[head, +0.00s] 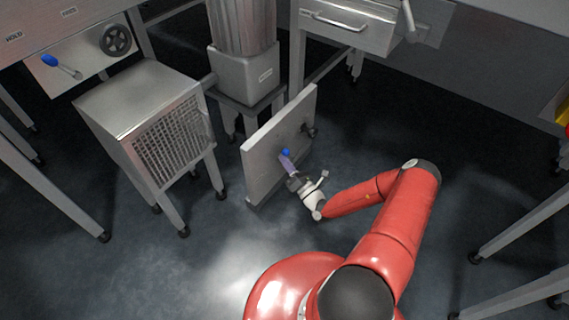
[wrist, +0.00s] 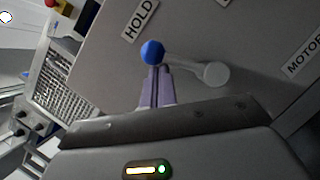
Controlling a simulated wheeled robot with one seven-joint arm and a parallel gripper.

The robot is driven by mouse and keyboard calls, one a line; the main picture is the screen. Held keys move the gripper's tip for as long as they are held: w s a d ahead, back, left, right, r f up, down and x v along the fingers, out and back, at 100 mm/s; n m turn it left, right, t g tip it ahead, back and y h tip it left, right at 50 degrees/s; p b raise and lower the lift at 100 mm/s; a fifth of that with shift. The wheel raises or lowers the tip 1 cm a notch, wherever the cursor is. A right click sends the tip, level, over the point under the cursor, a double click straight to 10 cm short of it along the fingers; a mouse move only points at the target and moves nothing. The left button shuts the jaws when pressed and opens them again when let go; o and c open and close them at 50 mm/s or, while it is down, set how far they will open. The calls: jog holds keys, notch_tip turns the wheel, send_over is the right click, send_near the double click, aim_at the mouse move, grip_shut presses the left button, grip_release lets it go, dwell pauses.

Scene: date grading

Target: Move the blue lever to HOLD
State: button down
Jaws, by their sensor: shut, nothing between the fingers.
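A blue ball-ended lever (wrist: 152,52) is mounted on an upright grey panel (wrist: 95,85). In the wrist view its grey arm runs left from a round pivot, and a HOLD label (wrist: 140,20) lies just above and left of the ball. In the head view the blue ball (head: 286,152) shows on the panel's face (head: 262,160). My gripper (head: 287,164) is at this panel with its fingers shut and empty. In the wrist view the fingertips (wrist: 156,70) are right at the ball's underside; I cannot tell whether they touch.
A metal cabinet with a mesh side (head: 140,95) stands left of my gripper. A MOTOR label (wrist: 304,60) shows at right. Floor in front is clear.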

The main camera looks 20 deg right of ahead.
jog(key=m, duration=0.1)
jog(key=d+r+m+h+p, duration=0.1)
jog(key=shift+w+m, duration=0.3)
jog(key=shift+w, duration=0.05)
jog(key=shift+w+d, duration=0.1)
jog(key=shift+d, duration=0.05)
dwell(0.5)
